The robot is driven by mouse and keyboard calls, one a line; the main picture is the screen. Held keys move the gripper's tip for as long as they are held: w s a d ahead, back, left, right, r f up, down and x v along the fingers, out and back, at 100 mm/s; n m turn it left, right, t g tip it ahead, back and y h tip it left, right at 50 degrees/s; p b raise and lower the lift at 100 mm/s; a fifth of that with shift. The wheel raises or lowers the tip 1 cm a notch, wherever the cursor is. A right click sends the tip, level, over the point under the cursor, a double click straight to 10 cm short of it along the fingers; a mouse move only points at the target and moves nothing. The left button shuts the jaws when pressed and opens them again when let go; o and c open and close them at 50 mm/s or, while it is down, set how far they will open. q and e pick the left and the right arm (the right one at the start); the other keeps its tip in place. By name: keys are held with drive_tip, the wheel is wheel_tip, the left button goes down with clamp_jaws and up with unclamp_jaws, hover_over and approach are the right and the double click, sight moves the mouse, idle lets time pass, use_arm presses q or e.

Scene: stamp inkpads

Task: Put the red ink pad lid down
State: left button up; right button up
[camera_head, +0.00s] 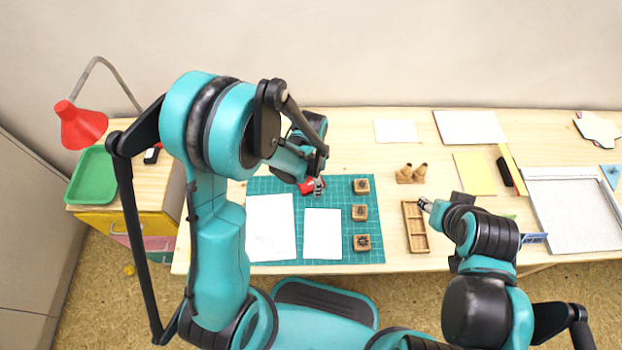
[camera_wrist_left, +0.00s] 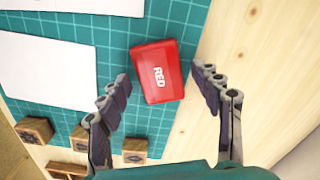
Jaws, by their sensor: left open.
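The red ink pad lid (camera_wrist_left: 158,72), marked RED, lies on the edge of the green cutting mat (camera_wrist_left: 120,52) in the left wrist view. In the head view the red piece (camera_head: 307,186) shows at the mat's top edge, partly hidden by my left gripper (camera_head: 318,187). In the wrist view my left gripper (camera_wrist_left: 165,90) is open, its fingers apart on both sides of the red lid's near end. I cannot tell whether a pad lies under the lid. My right gripper (camera_head: 424,204) is beside the wooden tray, too small to judge its opening.
White papers (camera_head: 270,225) and several wooden stamps (camera_head: 361,213) are on the mat. A wooden compartment tray (camera_head: 415,228) stands right of the mat, with stamp handles (camera_head: 411,173) behind it. A red lamp (camera_head: 80,125) and green tray (camera_head: 93,178) are at the left.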

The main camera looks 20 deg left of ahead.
use_arm(q)
wheel_tip(320, 180, up, 11)
drive_tip(key=p, duration=0.4)
wheel_tip(320, 180, up, 9)
drive_tip(key=n+t, duration=0.3)
drive_tip(key=n, duration=0.1)
hover_over(311, 183)
drive_tip(key=s+a, duration=0.2)
drive_tip(key=s, duration=0.2)
drive_tip(key=s+a+r+n+t, duration=0.2)
drive_tip(key=s+r+n+t, duration=0.2)
drive_tip(key=s+r+n, duration=0.1)
drive_tip(key=shift+s+a+n, duration=0.35)
drive_tip(key=shift+s+n, duration=0.25)
